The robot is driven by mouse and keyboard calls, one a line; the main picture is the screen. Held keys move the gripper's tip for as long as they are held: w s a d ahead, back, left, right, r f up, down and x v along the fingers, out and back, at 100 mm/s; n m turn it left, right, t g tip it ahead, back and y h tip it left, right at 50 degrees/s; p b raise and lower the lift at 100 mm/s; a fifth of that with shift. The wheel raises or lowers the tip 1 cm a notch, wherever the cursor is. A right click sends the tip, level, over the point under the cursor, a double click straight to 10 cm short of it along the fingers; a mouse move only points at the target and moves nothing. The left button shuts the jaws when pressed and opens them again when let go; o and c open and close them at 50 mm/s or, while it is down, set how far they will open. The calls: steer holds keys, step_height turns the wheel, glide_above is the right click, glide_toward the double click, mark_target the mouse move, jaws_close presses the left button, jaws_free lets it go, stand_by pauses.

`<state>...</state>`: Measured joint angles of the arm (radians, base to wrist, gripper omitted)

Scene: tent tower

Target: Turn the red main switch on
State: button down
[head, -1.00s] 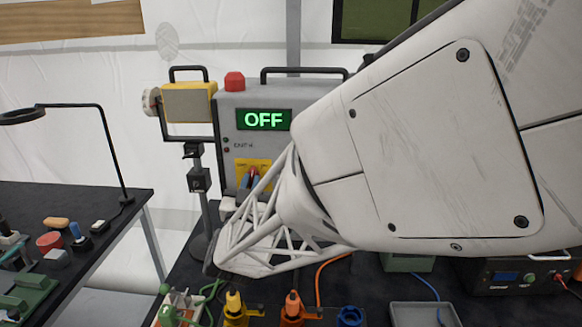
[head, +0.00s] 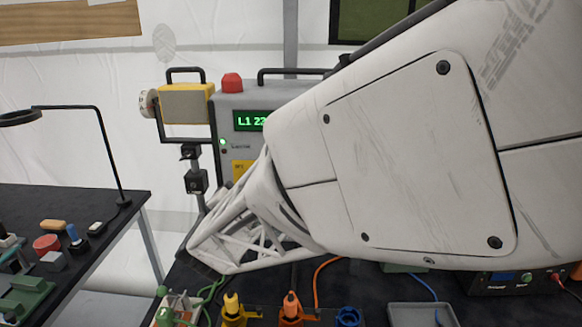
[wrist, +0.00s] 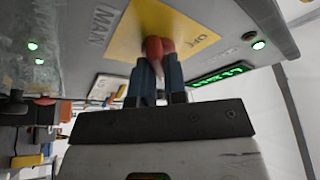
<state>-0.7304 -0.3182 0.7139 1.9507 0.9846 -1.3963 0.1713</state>
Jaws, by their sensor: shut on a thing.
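The red main switch (wrist: 154,46) sits on a yellow plate (wrist: 135,32) on the face of the grey power cabinet, seen upside down in the wrist view. My gripper (wrist: 153,76) is shut on the switch handle, with its blue fingers on either side of it. In the head view my arm hides the switch and fingers; only a strip of the yellow plate (head: 240,168) shows.
A yellow work lamp (head: 185,103) on a stand is left of the cabinet. Yellow and orange connectors (head: 291,308) and a grey tray (head: 408,314) lie on the front of the black table. A side table (head: 110,195) with tools stands at the left.

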stand_by(0.3)
steer(key=c, duration=1.2)
jaws_free()
steer(key=shift+o, duration=0.2)
steer(key=shift+s, duration=0.1)
steer(key=v, duration=0.7)
steer(key=shift+s, duration=0.3)
